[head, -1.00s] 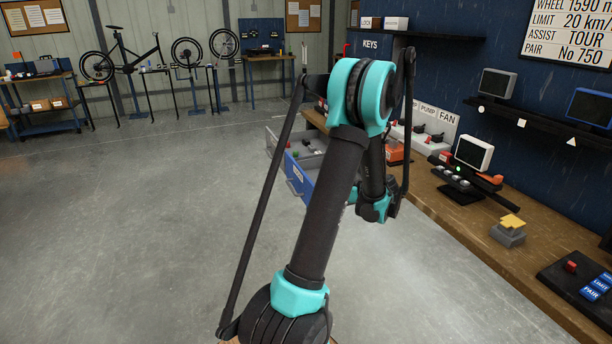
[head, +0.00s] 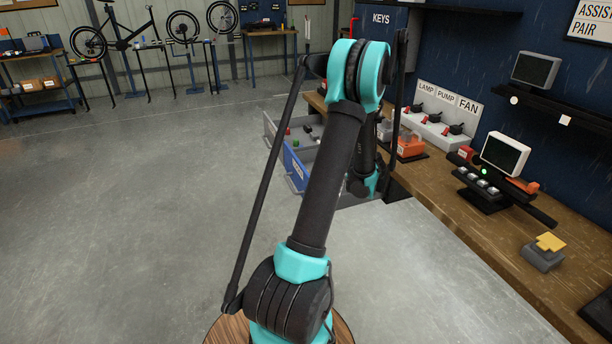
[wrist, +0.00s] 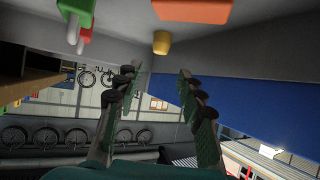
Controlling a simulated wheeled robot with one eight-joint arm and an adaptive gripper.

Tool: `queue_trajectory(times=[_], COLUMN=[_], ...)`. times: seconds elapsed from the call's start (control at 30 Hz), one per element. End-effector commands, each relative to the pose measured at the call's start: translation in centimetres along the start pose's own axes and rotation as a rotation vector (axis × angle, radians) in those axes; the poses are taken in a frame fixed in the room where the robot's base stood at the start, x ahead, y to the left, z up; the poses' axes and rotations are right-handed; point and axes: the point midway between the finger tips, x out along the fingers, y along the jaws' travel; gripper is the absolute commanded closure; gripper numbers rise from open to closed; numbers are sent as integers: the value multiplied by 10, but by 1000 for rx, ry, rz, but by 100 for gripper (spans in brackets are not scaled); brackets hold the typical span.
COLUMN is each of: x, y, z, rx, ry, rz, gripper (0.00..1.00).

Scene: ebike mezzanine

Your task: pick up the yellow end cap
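A small yellow end cap (wrist: 162,42) shows in the wrist view, against a grey surface just beyond my fingertips. My gripper (wrist: 160,78) is open and empty, with its two fingers apart on either side below the cap. The cap lies roughly in line with the gap and does not touch the fingers. In the head view my gripper is hidden behind my own arm, and I cannot make out the cap there.
An orange-red block (wrist: 193,10) and a green-and-white piece (wrist: 76,20) are near the cap. In the head view, an open grey drawer (head: 271,128) with a blue front (head: 295,168) holds small parts. A yellow-topped grey block (head: 541,258) stands on the wooden bench (head: 440,205).

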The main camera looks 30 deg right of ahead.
Motion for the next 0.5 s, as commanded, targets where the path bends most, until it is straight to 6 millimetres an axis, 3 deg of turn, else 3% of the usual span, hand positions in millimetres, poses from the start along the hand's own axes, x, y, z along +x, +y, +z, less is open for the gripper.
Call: queue_trajectory(times=[0.2,0.5], x=[39,56], y=[0,0], z=[0,0], rx=[-2,-1], ry=[-1,0], rz=[-2,-1], gripper=[61,61])
